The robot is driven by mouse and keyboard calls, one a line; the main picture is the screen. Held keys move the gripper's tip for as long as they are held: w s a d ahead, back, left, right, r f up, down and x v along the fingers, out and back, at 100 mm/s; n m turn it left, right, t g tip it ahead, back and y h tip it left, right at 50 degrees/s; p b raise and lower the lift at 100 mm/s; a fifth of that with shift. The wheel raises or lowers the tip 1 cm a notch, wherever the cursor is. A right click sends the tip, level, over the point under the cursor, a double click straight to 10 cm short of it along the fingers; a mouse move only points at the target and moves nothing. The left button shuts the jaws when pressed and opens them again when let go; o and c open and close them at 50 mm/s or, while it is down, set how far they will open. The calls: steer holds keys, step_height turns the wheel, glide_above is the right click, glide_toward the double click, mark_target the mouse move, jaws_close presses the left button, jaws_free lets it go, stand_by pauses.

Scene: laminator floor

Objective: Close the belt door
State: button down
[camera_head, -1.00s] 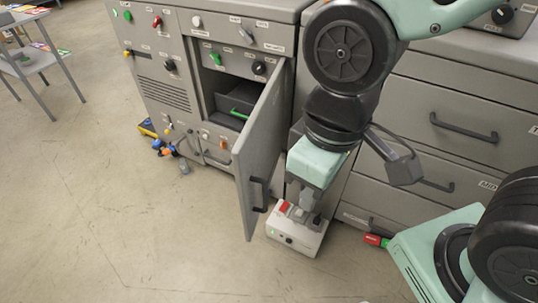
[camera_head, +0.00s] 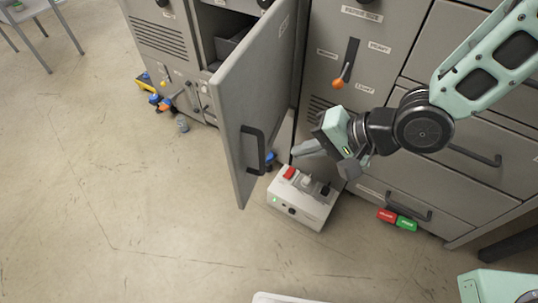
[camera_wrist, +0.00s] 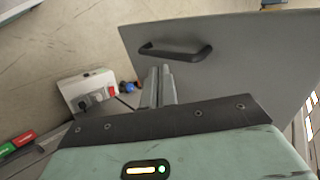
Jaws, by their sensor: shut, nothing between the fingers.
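The belt door (camera_head: 255,95) is a grey hinged panel standing wide open from the grey machine, with a dark bar handle (camera_head: 253,150) on the face turned toward my arm. In the wrist view the door (camera_wrist: 230,65) fills the upper right, and its handle (camera_wrist: 176,51) lies just beyond my fingertips. My gripper (camera_head: 295,151) is to the right of the door. It also shows in the wrist view (camera_wrist: 160,70), with its two fingers together and empty. A small gap seems to lie between the fingertips and the door, but contact cannot be told for sure.
A white box with switches (camera_head: 304,197) stands on the floor below my gripper. Red and green blocks (camera_head: 397,219) lie by the drawers. An orange-tipped lever (camera_head: 338,83) is on the panel behind.

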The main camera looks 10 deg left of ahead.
mark_target(241, 158)
steer(key=b+x, duration=0.1)
steer(key=x, duration=0.3)
steer(key=a+r+b+x, duration=0.1)
steer(key=x, duration=0.3)
steer(key=b+x, duration=0.1)
steer(key=x, duration=0.2)
steer(key=shift+w+a, duration=0.1)
steer(key=shift+a, duration=0.45)
steer(key=shift+w+a+b, duration=0.1)
steer(key=shift+a+b, duration=0.2)
steer(key=shift+a, duration=0.15)
